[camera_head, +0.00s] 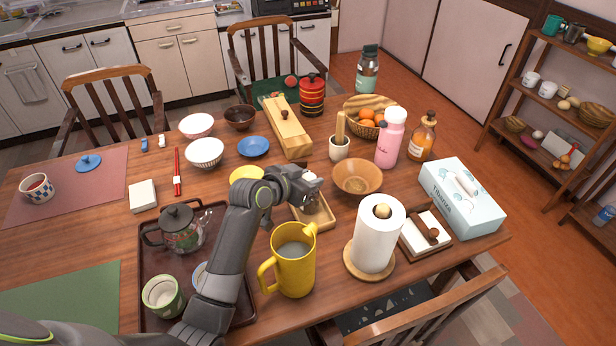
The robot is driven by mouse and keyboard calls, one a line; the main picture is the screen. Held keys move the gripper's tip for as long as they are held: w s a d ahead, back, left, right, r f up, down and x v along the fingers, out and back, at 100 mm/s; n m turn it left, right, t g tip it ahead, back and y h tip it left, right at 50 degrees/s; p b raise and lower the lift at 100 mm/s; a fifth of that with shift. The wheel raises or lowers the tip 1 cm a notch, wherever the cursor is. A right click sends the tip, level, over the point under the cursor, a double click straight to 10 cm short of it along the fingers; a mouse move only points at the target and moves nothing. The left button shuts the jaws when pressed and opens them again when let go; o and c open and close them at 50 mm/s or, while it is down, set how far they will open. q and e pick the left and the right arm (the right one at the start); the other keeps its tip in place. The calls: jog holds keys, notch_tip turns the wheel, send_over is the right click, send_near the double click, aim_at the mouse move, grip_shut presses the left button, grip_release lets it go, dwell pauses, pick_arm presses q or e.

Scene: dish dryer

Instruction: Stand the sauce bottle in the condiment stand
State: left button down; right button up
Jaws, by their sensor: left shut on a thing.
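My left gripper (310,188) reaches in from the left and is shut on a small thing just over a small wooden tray. I take the held thing to be the sauce bottle. It is almost wholly hidden by the jaws, so its tilt and whether it touches the tray cannot be told. The wooden tray (328,220), which looks like the condiment stand, lies on the table between the yellow mug and the wooden bowl. The gripper covers part of it. My right gripper is not in view.
A yellow mug (294,268) stands just in front of the wooden tray. A wooden bowl (358,178) and a paper towel roll (376,235) are close on the right. A dark tray (150,318) with a teapot (183,230) lies under my left arm. An amber bottle (422,138) stands farther back.

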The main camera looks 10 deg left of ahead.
pick_arm(q)
jog(key=c, duration=1)
grip_release()
jog(key=shift+c, duration=0.2)
jog(key=shift+s+a+r+p, duration=0.1)
jog(key=shift+r+p, duration=0.2)
jog(key=shift+s+a+r+p, duration=0.1)
jog(key=shift+s+r+p, duration=0.1)
jog(key=shift+s+p, duration=0.15)
jog(key=p+v, duration=0.7)
jog(key=v, duration=0.4)
jog(key=shift+p, duration=0.4)
jog(key=shift+f, duration=0.1)
